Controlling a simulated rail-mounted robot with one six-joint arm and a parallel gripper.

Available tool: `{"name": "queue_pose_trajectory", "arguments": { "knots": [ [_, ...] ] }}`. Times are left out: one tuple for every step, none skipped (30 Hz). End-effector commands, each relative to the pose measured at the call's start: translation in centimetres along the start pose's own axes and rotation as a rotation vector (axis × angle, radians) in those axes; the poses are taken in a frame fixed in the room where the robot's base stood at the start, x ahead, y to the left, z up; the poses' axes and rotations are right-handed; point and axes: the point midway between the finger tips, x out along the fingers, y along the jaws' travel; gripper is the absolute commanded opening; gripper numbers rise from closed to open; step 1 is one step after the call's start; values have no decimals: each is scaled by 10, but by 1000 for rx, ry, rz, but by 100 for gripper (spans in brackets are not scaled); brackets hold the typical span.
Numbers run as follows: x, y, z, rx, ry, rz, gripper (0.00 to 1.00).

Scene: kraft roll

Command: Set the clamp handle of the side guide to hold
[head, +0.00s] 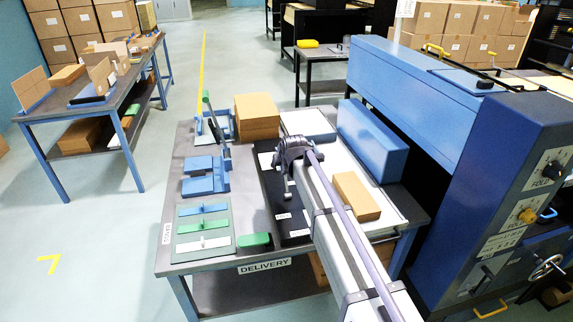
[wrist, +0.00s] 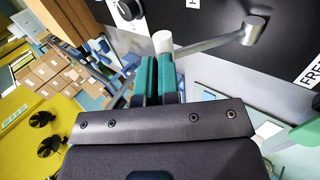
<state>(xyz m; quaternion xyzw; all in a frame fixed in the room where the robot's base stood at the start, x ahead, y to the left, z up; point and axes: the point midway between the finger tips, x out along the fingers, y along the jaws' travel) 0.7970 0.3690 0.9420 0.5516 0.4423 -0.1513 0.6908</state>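The clamp handle is a silver lever (wrist: 210,42) in the wrist view. It runs from a round pivot (wrist: 254,31) at upper right to a pale cylindrical knob (wrist: 163,42). It is mounted at a dark panel with a cut-off label starting with H at the top and a label reading FREE at the right edge. My gripper (wrist: 158,62) has two teal fingers side by side, with hardly any gap between them. The knob shows right at their tips; I cannot tell whether they touch. In the head view I cannot make out the handle or my fingers.
My arm crosses the delivery table (head: 250,256) in the head view. A cardboard block (head: 357,196) lies close to its right, and a blue box (head: 373,140) is behind. The blue machine (head: 480,190) fills the right side.

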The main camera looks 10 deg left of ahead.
Motion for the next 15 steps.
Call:
{"name": "queue_pose_trajectory", "arguments": {
  "knots": [
    [1, 1, -2, 0, 2, 2, 0],
    [1, 1, -2, 0, 3, 2, 0],
    [1, 1, -2, 0, 3, 2, 0],
    [1, 1, -2, 0, 3, 2, 0],
    [1, 1, -2, 0, 3, 2, 0],
    [1, 2, -2, 0, 3, 2, 0],
    [0, 2, -2, 0, 3, 3, 0],
    [-2, 2, -2, 0, 3, 3, 0],
    [-4, 3, -2, 0, 3, 3, 0],
    [-8, 3, -2, 0, 3, 3, 0],
    [-11, 4, -1, 1, 2, 3, 0],
    [-17, 5, -1, 1, 2, 3, 0],
    [-23, 5, 0, 1, 1, 3, 0],
    [-29, 6, 0, 1, 1, 3, 0],
    [-38, 7, 1, 2, 0, 3, 0]
  ]
}}
